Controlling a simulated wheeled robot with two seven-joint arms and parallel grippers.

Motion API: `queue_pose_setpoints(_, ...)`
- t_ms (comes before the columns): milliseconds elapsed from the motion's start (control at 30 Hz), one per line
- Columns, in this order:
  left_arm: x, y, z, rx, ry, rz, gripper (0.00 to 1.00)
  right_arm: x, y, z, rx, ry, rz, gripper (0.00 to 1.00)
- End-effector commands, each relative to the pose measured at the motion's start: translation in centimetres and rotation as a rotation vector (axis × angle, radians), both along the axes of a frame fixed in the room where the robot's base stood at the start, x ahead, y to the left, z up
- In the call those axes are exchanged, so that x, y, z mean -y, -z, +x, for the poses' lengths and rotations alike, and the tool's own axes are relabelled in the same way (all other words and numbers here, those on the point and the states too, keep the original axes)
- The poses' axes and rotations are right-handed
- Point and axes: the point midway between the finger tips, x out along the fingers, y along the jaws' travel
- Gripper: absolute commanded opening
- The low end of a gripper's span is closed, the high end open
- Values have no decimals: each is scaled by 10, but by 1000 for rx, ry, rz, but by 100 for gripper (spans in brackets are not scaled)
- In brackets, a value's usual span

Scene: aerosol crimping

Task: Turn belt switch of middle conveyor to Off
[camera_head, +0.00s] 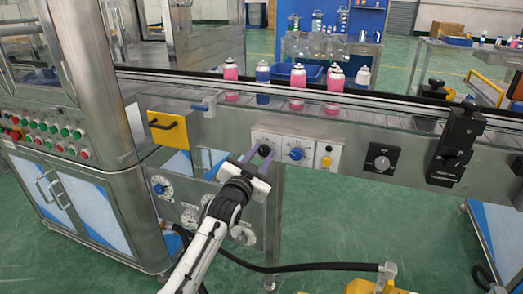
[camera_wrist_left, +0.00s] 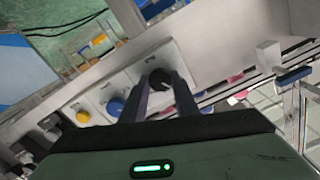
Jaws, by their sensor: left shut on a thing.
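The middle conveyor (camera_head: 330,122) runs across the head view with a grey control panel on its front. A black rotary switch (camera_wrist_left: 160,77) on a white plate is between my left gripper's fingers in the left wrist view. My left gripper (camera_head: 259,153) reaches up to the leftmost of the white-plated switches on the panel and is shut on that black switch. The fingers cover part of the switch, and its label and setting cannot be read. My right gripper is not in view.
A blue knob (camera_head: 296,154) and a yellow button (camera_head: 326,161) sit just right of the gripped switch. A black dial (camera_head: 381,162) is farther right. Pink and blue cans (camera_head: 297,87) stand on the belt.

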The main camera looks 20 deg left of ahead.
Motion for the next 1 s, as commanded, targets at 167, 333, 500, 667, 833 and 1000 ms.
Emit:
queue_pose_setpoints(167,0,-1,0,-8,-1,-144,5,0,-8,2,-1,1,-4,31)
queue_pose_setpoints(333,0,-1,0,-11,-1,-248,5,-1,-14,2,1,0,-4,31)
queue_pose_setpoints(500,0,0,0,-13,-1,-319,5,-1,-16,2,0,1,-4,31)
queue_pose_setpoints(667,0,1,0,-14,-1,-354,5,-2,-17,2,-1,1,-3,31)
queue_pose_setpoints(833,0,1,0,-14,-1,-369,5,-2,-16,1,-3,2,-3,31)
queue_pose_setpoints(1000,0,1,0,-14,-1,-371,5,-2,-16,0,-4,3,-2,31)
